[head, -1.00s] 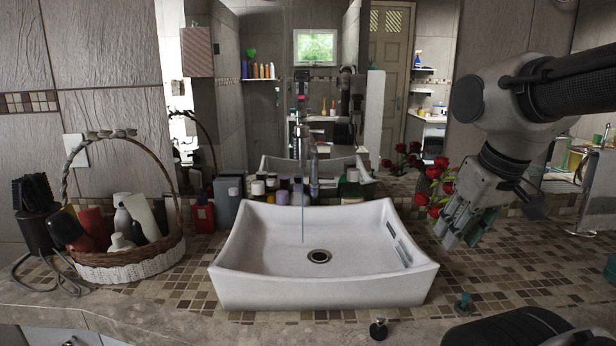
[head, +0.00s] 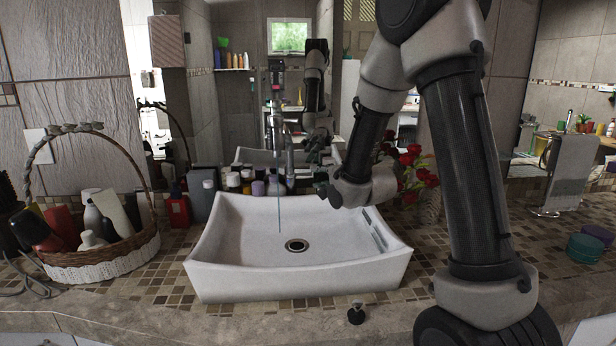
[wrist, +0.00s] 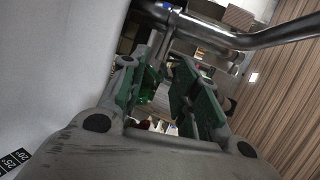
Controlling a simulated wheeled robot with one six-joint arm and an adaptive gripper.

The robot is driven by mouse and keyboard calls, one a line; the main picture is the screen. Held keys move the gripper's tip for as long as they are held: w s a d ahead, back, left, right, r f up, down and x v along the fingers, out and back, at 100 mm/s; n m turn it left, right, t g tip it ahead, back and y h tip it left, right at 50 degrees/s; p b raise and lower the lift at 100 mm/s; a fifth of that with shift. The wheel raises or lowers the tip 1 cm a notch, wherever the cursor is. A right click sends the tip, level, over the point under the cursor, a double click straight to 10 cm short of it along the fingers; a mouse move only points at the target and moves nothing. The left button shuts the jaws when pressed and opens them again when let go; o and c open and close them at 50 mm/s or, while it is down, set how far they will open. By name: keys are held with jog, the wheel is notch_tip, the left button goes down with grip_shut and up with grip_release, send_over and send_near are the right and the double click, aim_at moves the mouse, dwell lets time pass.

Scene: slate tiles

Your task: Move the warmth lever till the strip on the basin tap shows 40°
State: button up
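The chrome basin tap (head: 281,145) stands behind the white basin (head: 310,285), and a thin stream of water falls from it. My gripper (head: 324,178) is over the back right of the basin, right of the tap. In the wrist view my gripper (wrist: 156,78) shows its green-padded fingers apart, with nothing held between them. Shiny chrome tubing (wrist: 235,38) lies past the fingertips. I cannot make out the warmth lever or the present reading.
Small bottles and jars (head: 250,183) stand behind the basin, left of my gripper. Red roses (head: 410,165) are right of it, partly behind my arm. A wicker basket (head: 105,265) with bottles stands at the left. A mirror is behind the tap.

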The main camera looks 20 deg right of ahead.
aim_at(307, 175)
jog(key=shift+m+t, duration=0.4)
jog(key=shift+m, duration=0.1)
jog(key=x, duration=0.9)
jog(key=shift+s+a+f, duration=0.15)
jog(key=shift+a+f, duration=0.1)
jog(key=shift+a, duration=0.15)
grip_shut()
